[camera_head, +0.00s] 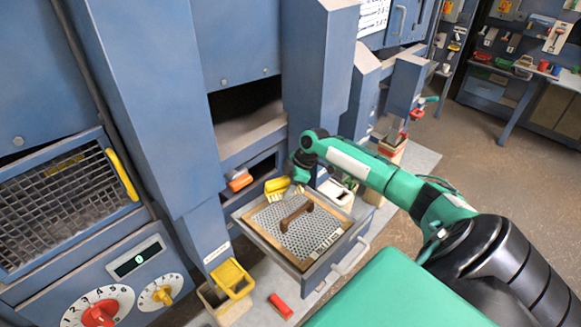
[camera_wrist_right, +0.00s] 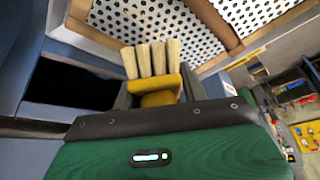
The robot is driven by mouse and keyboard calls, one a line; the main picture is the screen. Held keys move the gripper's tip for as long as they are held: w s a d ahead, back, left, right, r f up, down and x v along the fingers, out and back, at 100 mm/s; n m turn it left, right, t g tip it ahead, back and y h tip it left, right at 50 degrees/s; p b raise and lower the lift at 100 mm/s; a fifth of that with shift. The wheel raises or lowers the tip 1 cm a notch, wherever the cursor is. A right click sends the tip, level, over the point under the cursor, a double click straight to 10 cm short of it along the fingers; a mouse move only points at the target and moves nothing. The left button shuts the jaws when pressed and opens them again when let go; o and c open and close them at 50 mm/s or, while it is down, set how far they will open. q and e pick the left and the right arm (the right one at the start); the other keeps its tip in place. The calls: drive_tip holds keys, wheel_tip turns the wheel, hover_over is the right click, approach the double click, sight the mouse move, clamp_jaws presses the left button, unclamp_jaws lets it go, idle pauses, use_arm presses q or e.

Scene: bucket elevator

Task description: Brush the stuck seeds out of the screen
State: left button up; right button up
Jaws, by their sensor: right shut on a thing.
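The screen (camera_head: 275,222) is a perforated metal sheet in a wooden frame, with a brown handle (camera_head: 297,215) across its middle. It lies in an open grey drawer. A pale patch (camera_head: 328,242) shows near its front right corner; I cannot tell if it is seeds. My right gripper (camera_head: 298,176) is over the back edge of the drawer. It is shut on a yellow brush (camera_wrist_right: 158,92) with pale bristle tufts (camera_wrist_right: 152,60). In the wrist view the bristles point towards the perforated screen (camera_wrist_right: 150,18); contact is unclear. My left gripper is not in view.
The drawer has a pale handle (camera_head: 352,258). Blue machine columns (camera_head: 150,100) stand behind and left. Open floor (camera_head: 470,150) is at the right.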

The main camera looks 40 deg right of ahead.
sight(280, 190)
drive_tip(key=shift+a+r+p, duration=0.2)
drive_tip(key=shift+a+p, duration=0.45)
drive_tip(key=shift+a, duration=0.3)
drive_tip(key=shift+s+a+p, duration=0.1)
drive_tip(key=shift+a+p, duration=0.2)
drive_tip(key=shift+a, duration=0.4)
drive_tip(key=shift+a+r+p, duration=0.2)
drive_tip(key=shift+a+p, duration=0.3)
drive_tip(key=shift+a, duration=0.2)
drive_tip(key=shift+s+a, duration=0.15)
drive_tip(key=shift+a, duration=1.25)
drive_tip(key=shift+s+a+r, duration=0.1)
drive_tip(key=shift+a+r, duration=0.05)
drive_tip(key=shift+a, duration=0.45)
drive_tip(key=shift+a+r, duration=0.1)
drive_tip(key=shift+a, duration=0.5)
drive_tip(key=shift+d, duration=0.1)
drive_tip(key=shift+d+r, duration=0.2)
drive_tip(key=shift+r, duration=2.75)
